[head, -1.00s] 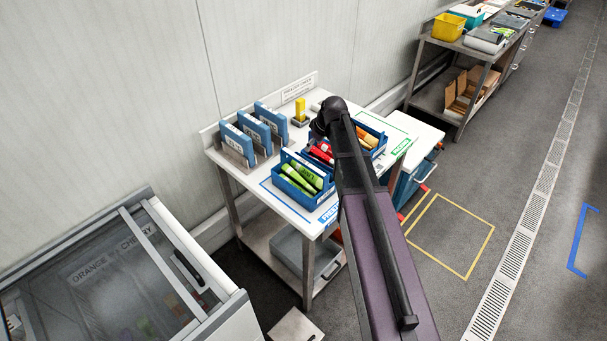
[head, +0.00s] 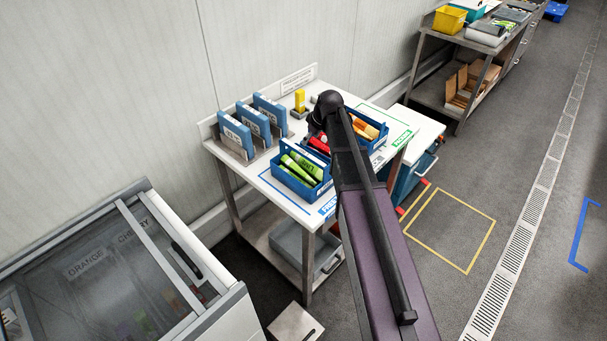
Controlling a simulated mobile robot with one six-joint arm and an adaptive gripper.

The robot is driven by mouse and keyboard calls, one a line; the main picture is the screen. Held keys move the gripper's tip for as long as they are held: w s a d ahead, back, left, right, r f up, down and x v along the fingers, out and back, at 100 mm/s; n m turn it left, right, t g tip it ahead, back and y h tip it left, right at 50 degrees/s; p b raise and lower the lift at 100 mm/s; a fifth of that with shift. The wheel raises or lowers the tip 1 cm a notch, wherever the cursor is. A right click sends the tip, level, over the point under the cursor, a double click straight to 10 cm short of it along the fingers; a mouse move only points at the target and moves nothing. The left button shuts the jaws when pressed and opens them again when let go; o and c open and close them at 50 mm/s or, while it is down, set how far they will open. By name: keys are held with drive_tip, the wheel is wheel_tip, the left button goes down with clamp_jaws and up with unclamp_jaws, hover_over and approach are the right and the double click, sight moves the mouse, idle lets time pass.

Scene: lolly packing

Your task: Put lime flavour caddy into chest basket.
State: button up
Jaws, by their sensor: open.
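The lime caddy is a blue open carrier (head: 322,189) with green packs (head: 300,169) in it. It stands at the front of the white table, inside a blue taped outline. The chest (head: 215,275) is at the lower left with a framed glass top. Labels reading orange and cherry show through the glass; a lime label cannot be made out. The chest's baskets are dim behind the glass. My arm reaches over the table, its dark end just behind and right of the lime caddy. My gripper is hidden behind the arm.
A caddy with red packs (head: 318,145) is mostly hidden by my arm. A caddy with orange packs (head: 364,129) stands farther right. Blue upright folders (head: 236,135) stand at the table's left. A floor gap separates table and chest.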

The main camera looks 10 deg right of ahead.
sight(304, 152)
drive_tip(key=shift+b+x, duration=2.2)
drive_tip(key=shift+x, duration=0.5)
drive_tip(key=shift+f, duration=0.15)
drive_tip(key=shift+b+x, duration=2.45)
drive_tip(key=shift+x, duration=0.05)
drive_tip(key=shift+d, duration=0.15)
clamp_jaws()
